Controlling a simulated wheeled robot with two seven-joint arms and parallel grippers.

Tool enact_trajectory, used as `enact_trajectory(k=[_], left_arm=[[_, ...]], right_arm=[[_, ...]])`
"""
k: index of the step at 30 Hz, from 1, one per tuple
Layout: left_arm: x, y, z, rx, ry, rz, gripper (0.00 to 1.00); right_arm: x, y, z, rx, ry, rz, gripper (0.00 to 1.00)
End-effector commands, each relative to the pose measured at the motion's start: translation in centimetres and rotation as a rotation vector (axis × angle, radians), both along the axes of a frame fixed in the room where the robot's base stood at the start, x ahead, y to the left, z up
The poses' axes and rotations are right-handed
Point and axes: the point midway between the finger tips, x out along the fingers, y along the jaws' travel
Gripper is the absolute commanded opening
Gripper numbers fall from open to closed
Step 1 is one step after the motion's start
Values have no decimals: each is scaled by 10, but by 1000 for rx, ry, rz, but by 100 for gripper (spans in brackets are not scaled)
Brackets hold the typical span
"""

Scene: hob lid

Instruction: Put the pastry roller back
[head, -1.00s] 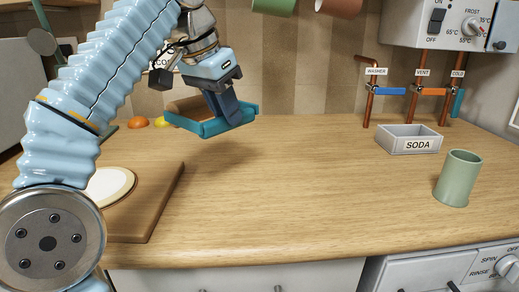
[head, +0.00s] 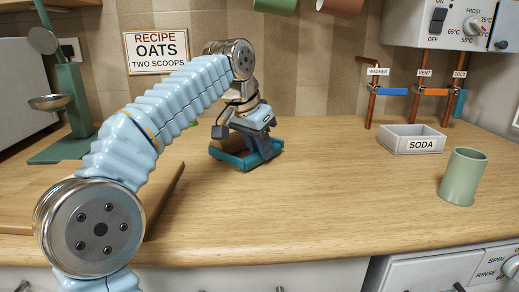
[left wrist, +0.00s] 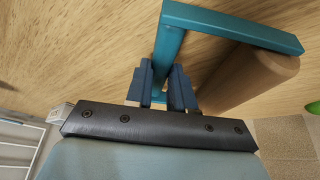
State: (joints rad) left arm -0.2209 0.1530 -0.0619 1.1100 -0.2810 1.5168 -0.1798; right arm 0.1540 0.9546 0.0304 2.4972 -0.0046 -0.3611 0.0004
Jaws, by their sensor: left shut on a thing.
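The pastry roller has a teal frame (head: 238,160) and a wooden roll. My right gripper is out of view.
My left arm hides most of a wooden board (head: 165,190). A green stand with a metal pan (head: 50,102) is at the back left. A SODA box (head: 411,140) and a green cup (head: 463,177) stand right. The counter's middle (head: 320,190) is clear.

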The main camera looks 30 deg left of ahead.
Motion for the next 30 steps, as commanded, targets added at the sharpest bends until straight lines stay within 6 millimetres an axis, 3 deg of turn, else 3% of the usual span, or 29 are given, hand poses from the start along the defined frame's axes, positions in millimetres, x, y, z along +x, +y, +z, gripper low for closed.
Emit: enact_trajectory(k=[12,13,18,26,30], left_arm=[[0,0,-7,0,0,1,0],[0,0,-8,-1,2,1,25],[0,0,-7,0,2,1,48],[0,0,-5,0,1,0,48],[-1,0,7,0,-1,0,48]], right_arm=[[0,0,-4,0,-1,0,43],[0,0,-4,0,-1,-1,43],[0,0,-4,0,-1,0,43],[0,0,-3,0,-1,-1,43],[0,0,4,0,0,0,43]])
